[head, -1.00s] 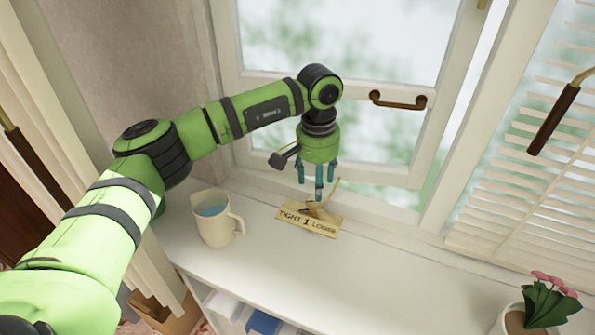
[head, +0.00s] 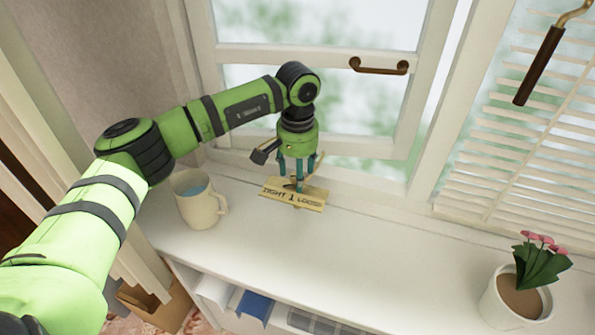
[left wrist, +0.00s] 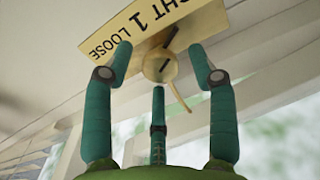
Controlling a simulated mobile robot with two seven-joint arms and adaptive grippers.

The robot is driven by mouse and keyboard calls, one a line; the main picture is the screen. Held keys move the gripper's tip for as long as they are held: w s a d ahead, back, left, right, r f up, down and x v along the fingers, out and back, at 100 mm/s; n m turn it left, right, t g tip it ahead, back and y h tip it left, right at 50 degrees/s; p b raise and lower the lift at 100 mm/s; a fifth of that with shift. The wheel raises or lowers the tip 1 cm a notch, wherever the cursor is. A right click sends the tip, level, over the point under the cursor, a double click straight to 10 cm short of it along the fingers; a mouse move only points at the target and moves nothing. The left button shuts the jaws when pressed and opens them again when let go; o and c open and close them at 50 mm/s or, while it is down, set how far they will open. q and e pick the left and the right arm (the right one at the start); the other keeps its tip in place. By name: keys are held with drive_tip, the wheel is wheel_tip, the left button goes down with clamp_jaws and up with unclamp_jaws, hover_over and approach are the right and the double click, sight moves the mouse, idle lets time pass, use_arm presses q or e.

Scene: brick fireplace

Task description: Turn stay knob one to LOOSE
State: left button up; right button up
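The stay's brass plate (head: 309,201) reads TIGHT 1 LOOSE and lies on the sill below the window. It also shows at the top of the left wrist view (left wrist: 125,35). The round brass knob (left wrist: 158,66) carries a dark line and sits beside the plate's lettering. A thin brass bar (left wrist: 179,97) runs out from under it. My left gripper (head: 298,185) points down over the knob, its fingers spread; in the left wrist view its three fingers (left wrist: 160,78) stand around the knob with gaps. In the head view the fingers mostly hide the knob. My right gripper is out of view.
A cream mug (head: 201,207) with blue liquid stands left of the plate. The window frame and its brown handle (head: 379,66) are behind. A potted pink flower (head: 517,301) stands at the right. The white sill between plate and pot is clear.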

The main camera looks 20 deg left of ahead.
use_arm(q)
drive_tip(key=c, duration=0.7)
drive_tip(key=shift+c, duration=1.4)
drive_tip(key=shift+f+n+b, duration=0.1)
drive_tip(key=shift+n+b, duration=0.85)
drive_tip(key=shift+n, duration=0.25)
drive_tip(key=shift+n+b, duration=0.45)
drive_tip(key=shift+n, duration=0.45)
drive_tip(key=n+b, duration=0.1)
drive_tip(key=n, duration=0.1)
drive_tip(key=shift+n, duration=0.4)
drive_tip(key=n+b, duration=0.1)
drive_tip(key=n, duration=0.2)
drive_tip(key=shift+n, duration=0.3)
drive_tip(key=n+b, duration=0.1)
drive_tip(key=n, duration=0.8)
drive_tip(key=shift+n+b, duration=0.35)
drive_tip(key=shift+n, duration=1.65)
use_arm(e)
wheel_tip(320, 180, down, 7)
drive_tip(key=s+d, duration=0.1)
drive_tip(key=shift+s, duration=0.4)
use_arm(q)
drive_tip(key=shift+n, duration=0.3)
